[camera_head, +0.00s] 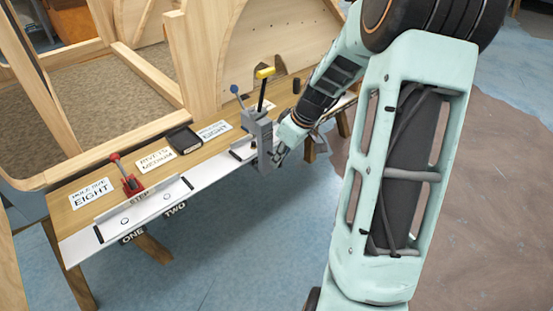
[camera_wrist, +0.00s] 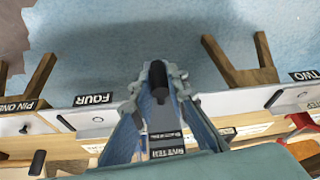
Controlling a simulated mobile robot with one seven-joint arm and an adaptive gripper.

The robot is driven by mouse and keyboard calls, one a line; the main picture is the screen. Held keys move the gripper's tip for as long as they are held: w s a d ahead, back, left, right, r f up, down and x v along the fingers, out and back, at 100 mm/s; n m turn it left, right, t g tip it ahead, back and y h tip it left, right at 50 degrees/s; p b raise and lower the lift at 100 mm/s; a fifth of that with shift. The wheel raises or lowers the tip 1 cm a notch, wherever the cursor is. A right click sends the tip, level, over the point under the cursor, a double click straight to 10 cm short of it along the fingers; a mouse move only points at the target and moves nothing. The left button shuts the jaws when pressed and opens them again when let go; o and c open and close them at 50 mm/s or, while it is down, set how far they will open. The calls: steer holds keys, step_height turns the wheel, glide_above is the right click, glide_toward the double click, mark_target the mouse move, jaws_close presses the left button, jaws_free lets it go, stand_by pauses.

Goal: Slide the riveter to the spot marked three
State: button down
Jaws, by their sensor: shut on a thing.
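The grey riveter (camera_head: 261,135) stands at the front edge of the bench, with a yellow-tipped black lever and a blue-knobbed lever on top. My gripper (camera_head: 279,150) is shut on it from the right in the head view. In the wrist view, my gripper (camera_wrist: 158,90) has a finger on each side of the riveter (camera_wrist: 165,143), whose label shows between them. The FOUR label (camera_wrist: 93,99) is to the left of the riveter and the TWO label (camera_wrist: 306,76) to its right. No label reading three shows; the riveter and gripper cover the stretch between.
A white rail (camera_head: 146,207) runs along the bench front, with ONE (camera_head: 132,235) and TWO (camera_head: 175,209) labels. A red clamp-like tool (camera_head: 131,182), cards and a black box (camera_head: 184,140) lie on the bench. A wooden frame (camera_head: 200,60) stands behind.

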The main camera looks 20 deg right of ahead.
steer(key=c, duration=1.9)
jaws_free()
steer(key=v, duration=1.2)
